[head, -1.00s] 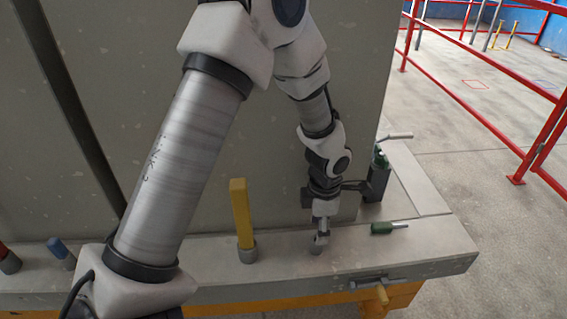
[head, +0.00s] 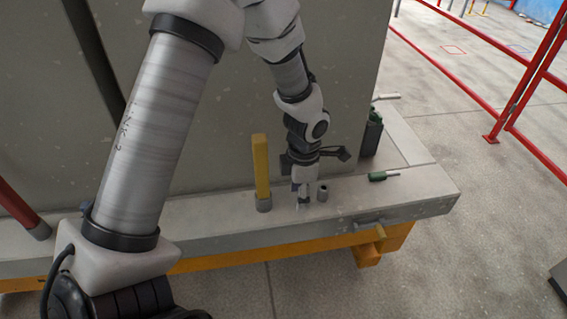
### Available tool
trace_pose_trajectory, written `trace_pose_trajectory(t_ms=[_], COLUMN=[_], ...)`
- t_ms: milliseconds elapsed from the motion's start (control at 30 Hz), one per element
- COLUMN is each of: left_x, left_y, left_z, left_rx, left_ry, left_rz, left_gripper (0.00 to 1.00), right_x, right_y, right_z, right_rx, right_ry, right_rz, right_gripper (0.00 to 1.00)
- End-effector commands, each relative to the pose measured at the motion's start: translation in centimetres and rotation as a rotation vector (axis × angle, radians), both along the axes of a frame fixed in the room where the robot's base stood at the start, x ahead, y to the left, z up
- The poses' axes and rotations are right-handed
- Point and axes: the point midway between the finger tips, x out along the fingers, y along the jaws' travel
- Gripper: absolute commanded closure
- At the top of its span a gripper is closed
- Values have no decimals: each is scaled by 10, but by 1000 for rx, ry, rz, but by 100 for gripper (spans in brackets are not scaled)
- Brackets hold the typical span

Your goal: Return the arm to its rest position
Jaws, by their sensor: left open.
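My left arm reaches from the left, in front of a tall grey panel (head: 210,110), with its wrist bent down. My left gripper (head: 304,202) points downward just over the grey ledge (head: 415,196). It is open, with nothing seen between its small fingers. It stands between a yellow post (head: 262,168), upright in a grey collar on its left, and a short grey socket (head: 323,192) close on its right. Whether it touches the ledge or the socket I cannot tell. My right gripper is not in view.
A green-handled pin (head: 378,176) lies on the ledge, with a dark green upright piece (head: 372,136) behind it. A red bar (head: 18,206) leans at the left. Orange framing (head: 230,258) runs under the ledge. Red railings (head: 520,95) stand right, beyond open floor.

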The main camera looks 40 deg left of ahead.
Motion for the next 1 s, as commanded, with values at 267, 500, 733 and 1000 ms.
trace_pose_trajectory(t_ms=[267, 500, 733, 1000], left_x=[-2, -36, -157, -241], left_y=[0, -2, -23, -45], left_z=[-4, -53, -145, -199], left_rx=[1, 10, -49, -256], left_ry=[7, 141, 397, 296], left_rz=[-1, -11, -157, -958], left_gripper=[45, 45, 45, 45], right_x=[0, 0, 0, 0], right_y=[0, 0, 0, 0], right_z=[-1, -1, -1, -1], right_rx=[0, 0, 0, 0], right_ry=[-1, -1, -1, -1], right_rz=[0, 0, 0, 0], right_gripper=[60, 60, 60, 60])
